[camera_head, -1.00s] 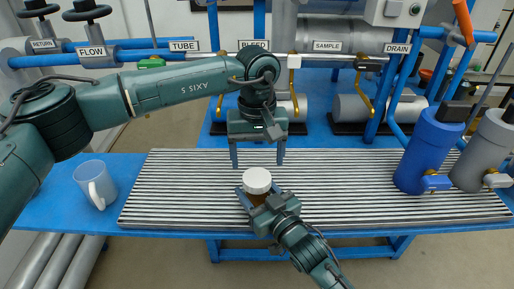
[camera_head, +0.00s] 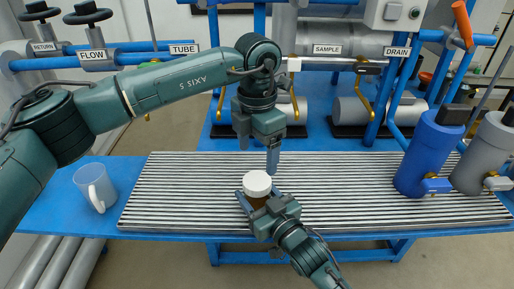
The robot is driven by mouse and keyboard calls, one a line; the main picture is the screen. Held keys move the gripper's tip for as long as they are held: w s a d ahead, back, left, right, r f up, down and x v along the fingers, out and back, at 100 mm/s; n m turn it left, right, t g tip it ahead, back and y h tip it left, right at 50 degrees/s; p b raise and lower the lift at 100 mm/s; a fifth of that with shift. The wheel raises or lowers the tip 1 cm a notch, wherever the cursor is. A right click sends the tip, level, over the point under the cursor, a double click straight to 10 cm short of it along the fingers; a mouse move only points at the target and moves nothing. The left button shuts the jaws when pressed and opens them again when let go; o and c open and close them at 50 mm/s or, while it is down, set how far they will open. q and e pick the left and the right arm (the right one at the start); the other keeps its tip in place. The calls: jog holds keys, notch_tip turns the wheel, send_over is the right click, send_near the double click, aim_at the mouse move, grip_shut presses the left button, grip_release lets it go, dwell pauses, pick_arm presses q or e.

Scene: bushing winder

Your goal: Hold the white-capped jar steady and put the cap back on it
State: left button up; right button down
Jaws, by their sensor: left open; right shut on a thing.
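The brown jar (camera_head: 257,201) stands on the ribbed metal top, near its front edge. The white cap (camera_head: 257,182) sits on top of the jar's mouth; I cannot tell how tightly it is seated. My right gripper (camera_head: 258,203) comes from the lower right and is shut around the jar's body, hiding part of its lower side. My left gripper (camera_head: 261,157) points down just above and behind the cap. It is open and empty, turned so that one finger shows in front and the other is partly hidden. It appears apart from the cap.
A blue cylinder (camera_head: 428,155) and a grey cylinder (camera_head: 484,155) stand at the right. Pipes with labels run behind. The ribbed top (camera_head: 350,190) is clear on both sides of the jar.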

aim_at(257, 180)
pick_arm(q)
jog(key=shift+r+n, duration=0.1)
jog(key=shift+n, duration=0.7)
jog(key=shift+f, duration=4)
jog(key=shift+c, duration=0.3)
jog(key=c, duration=1)
jog(key=shift+o, duration=0.2)
jog(key=o, duration=1.2)
jog(key=shift+c, duration=0.2)
jog(key=shift+r, duration=0.1)
